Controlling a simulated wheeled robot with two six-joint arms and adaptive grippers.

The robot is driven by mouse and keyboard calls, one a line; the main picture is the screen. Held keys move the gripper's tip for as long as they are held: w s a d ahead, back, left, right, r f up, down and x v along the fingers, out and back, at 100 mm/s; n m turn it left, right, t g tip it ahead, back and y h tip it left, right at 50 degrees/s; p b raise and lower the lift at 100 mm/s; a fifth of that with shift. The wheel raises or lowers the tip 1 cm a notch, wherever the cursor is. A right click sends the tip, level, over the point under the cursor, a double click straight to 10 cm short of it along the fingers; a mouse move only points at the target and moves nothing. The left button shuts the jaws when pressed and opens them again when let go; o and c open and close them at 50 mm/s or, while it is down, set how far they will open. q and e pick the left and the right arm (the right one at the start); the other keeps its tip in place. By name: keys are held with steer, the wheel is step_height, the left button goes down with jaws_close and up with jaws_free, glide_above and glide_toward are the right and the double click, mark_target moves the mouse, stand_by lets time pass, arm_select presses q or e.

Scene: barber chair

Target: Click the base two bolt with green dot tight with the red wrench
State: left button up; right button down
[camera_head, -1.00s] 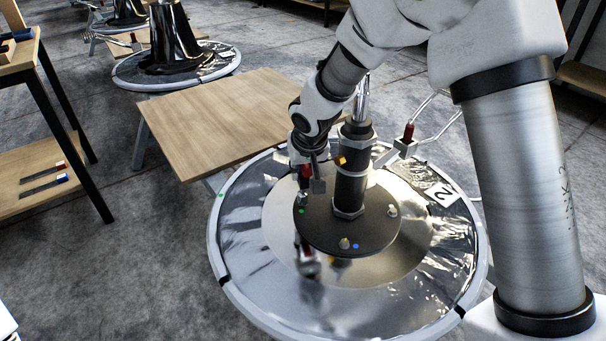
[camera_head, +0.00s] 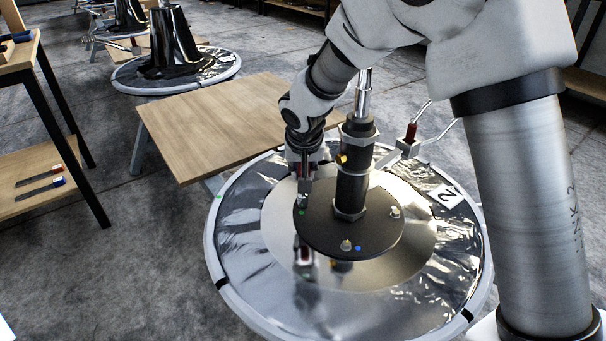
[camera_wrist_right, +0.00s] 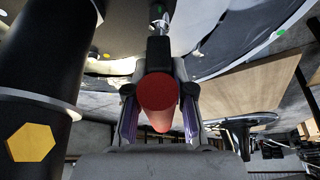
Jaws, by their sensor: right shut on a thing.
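The number two base is a round disc with a light rim (camera_head: 216,262) and a "2" tag (camera_head: 443,195). A dark round plate (camera_head: 375,236) lies at its middle. A green dot (camera_head: 301,212) marks the plate's left edge; its bolt is hidden under the tool. My right gripper (camera_head: 305,165) points down above that edge, shut on the red wrench. In the right wrist view the wrench's red handle (camera_wrist_right: 158,95) sits between the fingers, its metal end reaching toward a green mark (camera_wrist_right: 162,8). Contact with the bolt cannot be told. My left gripper is not in view.
A dark column (camera_head: 351,180) with a yellow bolt stands close right of my gripper. Other bolts sit on the plate, one beside a blue dot (camera_head: 357,248). A wooden board (camera_head: 215,120) lies behind. A shelf (camera_head: 30,190) with tools is far left.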

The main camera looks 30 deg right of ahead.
steer(key=shift+f+m+h+b, duration=0.1)
steer(key=shift+m+h+b, duration=0.3)
steer(key=shift+m+b, duration=0.5)
steer(key=shift+m+g, duration=0.3)
steer(key=shift+m, duration=0.1)
steer(key=shift+w+a+m+h+b, duration=0.1)
steer(key=shift+m+h+b, duration=0.3)
steer(key=shift+m, duration=0.4)
steer(key=m+g, duration=0.1)
steer(key=m, duration=0.2)
steer(key=shift+h, duration=0.3)
steer(key=shift+p, duration=0.3)
